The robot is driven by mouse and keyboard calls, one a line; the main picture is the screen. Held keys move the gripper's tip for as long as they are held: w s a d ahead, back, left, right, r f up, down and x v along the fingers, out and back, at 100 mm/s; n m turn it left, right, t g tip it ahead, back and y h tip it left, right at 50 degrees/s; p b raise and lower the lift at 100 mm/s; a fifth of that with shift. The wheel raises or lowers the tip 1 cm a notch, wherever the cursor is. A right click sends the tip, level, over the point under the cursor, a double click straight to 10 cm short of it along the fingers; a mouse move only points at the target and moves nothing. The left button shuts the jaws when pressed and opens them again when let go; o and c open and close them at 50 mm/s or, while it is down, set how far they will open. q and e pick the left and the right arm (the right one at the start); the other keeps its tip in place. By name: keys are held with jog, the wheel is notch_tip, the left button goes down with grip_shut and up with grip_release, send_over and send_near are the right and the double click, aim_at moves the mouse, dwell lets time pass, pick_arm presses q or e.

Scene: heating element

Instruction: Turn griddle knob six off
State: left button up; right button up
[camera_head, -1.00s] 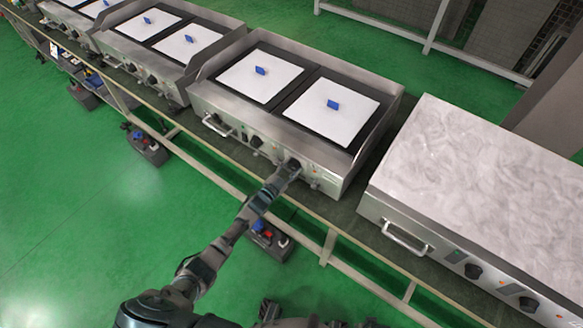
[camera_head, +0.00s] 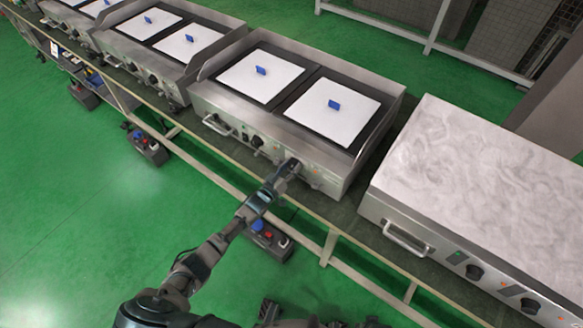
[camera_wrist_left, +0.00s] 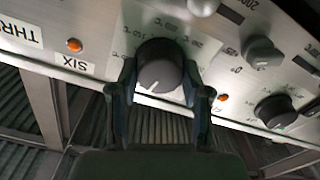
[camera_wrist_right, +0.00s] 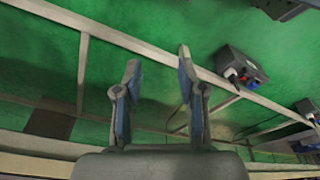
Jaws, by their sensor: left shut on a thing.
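The griddle knob six is a dark grey round knob (camera_wrist_left: 160,66) with a pale pointer mark, on a steel front panel beside an upside-down "SIX" label (camera_wrist_left: 75,64). My left gripper (camera_wrist_left: 161,90) has a finger on each side of it and is shut on it. In the head view my left gripper (camera_head: 292,166) is at the right part of the middle griddle's front panel (camera_head: 322,176) and hides the knob. My right gripper (camera_wrist_right: 157,75) is open and empty over the green floor, with its fingers well apart.
Two more knobs, an upper one (camera_wrist_left: 262,52) and a lower one (camera_wrist_left: 273,110), and an orange lamp (camera_wrist_left: 221,99) sit right of knob six.

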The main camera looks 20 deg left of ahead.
pick_arm(q)
jog(key=shift+s+f+n, duration=0.2)
jog(key=shift+f+n, duration=0.4)
jog(key=shift+n, duration=0.5)
pick_arm(e)
jog(key=shift+s+r, duration=0.15)
jog(key=shift+r, duration=0.4)
jog(key=shift+s+r, duration=0.1)
jog(key=shift+r, duration=0.05)
pick_arm(q)
jog(key=o, duration=1.2)
jog(key=shift+c, duration=0.2)
jog(key=shift+w+r, duration=0.15)
jog(key=shift+r, duration=0.15)
jog(key=v, duration=1.2)
pick_arm(e)
jog(key=shift+w, duration=0.25)
